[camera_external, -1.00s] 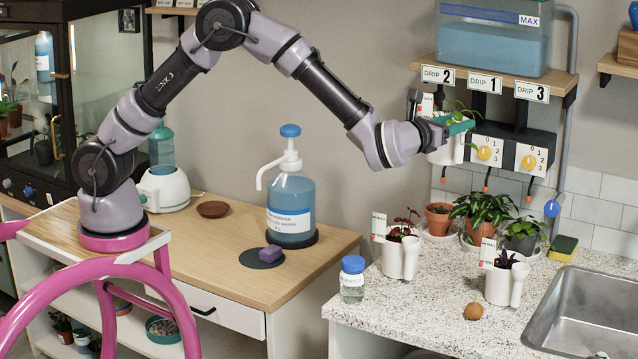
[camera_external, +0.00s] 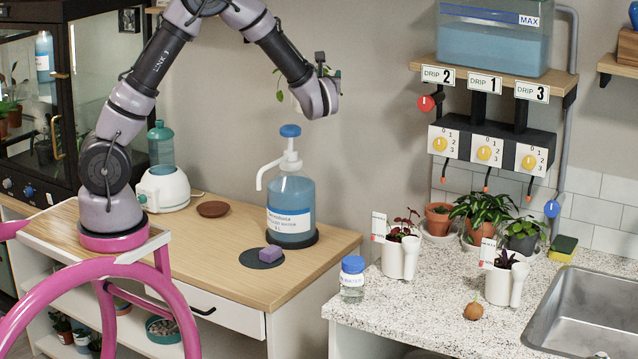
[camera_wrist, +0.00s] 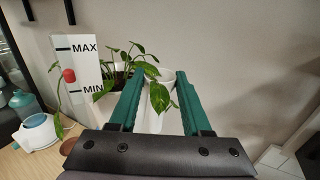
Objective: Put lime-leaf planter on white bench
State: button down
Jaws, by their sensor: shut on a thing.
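My gripper (camera_external: 321,66) is raised above the pump bottle, mostly hidden by my own wrist in the external view. In the wrist view my gripper (camera_wrist: 157,78) has its green fingers on either side of a white planter with light-green leaves (camera_wrist: 150,118), shut on it. A white-fronted bench with a wooden top (camera_external: 190,245) stands below; I cannot tell whether this is the white bench.
On the wooden top are a pump bottle (camera_external: 291,205), a purple block on a dark disc (camera_external: 262,258), a brown saucer (camera_external: 213,209) and a white appliance (camera_external: 164,188). The speckled counter (camera_external: 420,310) at right holds two white planters, a jar and other pots.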

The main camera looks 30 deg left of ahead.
jog(key=s+a+n+g+y, duration=0.3)
jog(key=a+n+g+y, duration=0.15)
jog(key=a, duration=1.75)
jog(key=s+a+n+g+y, duration=0.2)
jog(key=s+a, duration=0.3)
jog(key=a, duration=0.4)
jog(key=s+a+n+g+y, duration=0.25)
jog(key=s+a, duration=0.35)
jog(key=a, duration=0.4)
notch_tip(320, 180, down, 40)
jog(key=shift+g, duration=0.3)
jog(key=c, duration=0.6)
grip_release()
jog(key=shift+d+f, duration=0.1)
jog(key=shift+f, duration=0.05)
jog(key=shift+c, duration=0.2)
jog(key=shift+o, duration=1.4)
